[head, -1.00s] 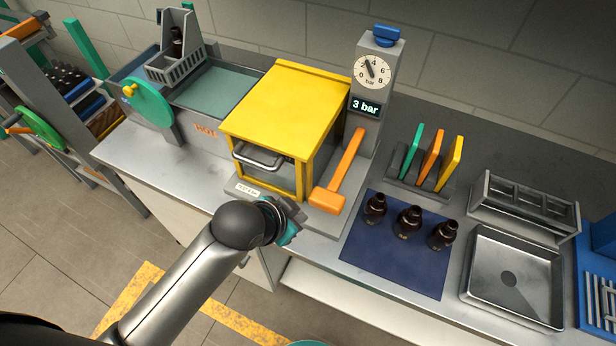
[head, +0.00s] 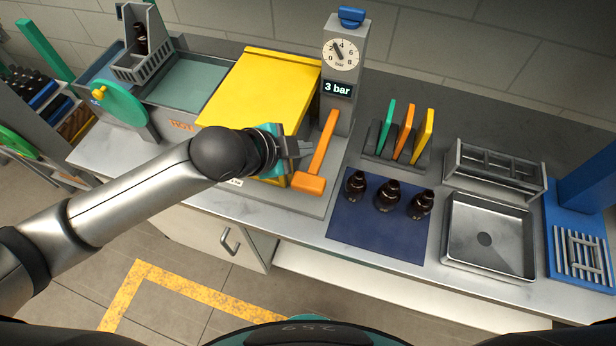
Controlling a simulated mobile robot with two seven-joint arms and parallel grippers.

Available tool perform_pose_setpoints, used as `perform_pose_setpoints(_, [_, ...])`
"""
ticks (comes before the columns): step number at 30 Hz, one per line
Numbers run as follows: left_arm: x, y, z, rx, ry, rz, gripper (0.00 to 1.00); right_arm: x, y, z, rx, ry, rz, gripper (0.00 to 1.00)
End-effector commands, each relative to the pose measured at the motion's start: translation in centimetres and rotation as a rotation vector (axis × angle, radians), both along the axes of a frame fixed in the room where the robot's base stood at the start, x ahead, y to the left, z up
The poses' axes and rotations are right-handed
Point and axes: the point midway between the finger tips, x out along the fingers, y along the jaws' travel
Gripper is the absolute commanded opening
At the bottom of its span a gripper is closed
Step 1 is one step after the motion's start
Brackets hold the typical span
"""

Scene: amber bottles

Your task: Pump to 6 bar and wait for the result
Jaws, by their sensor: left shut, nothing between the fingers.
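The orange pump lever (head: 319,160) slants down from the grey gauge column (head: 340,105), with its block handle low at the front. The dial (head: 341,54) has its needle left of upright, and the display (head: 337,89) reads "3 bar". The yellow-topped test box (head: 262,88) stands left of the column. My left gripper (head: 305,149) is shut and empty, just left of the lever in the picture; whether it touches the lever I cannot tell. My left arm hides the box's front. My right gripper is out of view.
Three dark bottles (head: 388,195) stand on a blue mat (head: 375,232) right of the lever. Behind them is a rack (head: 397,155) with green, orange and yellow tags. A metal tray (head: 489,238) and grey rack (head: 494,170) are farther right. A water bath (head: 180,88) is left.

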Motion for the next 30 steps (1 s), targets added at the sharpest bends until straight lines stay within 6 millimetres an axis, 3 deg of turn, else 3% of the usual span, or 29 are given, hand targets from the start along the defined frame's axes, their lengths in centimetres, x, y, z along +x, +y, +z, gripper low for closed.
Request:
perform_pose_setpoints(11, [0.0, 0.0, -0.7, -0.001, 0.001, 0.001, 0.0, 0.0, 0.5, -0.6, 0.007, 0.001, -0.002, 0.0])
perform_pose_setpoints(30, [0.0, 0.0, -7.3, -0.001, 0.002, 0.003, 0.0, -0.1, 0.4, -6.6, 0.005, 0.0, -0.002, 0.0])
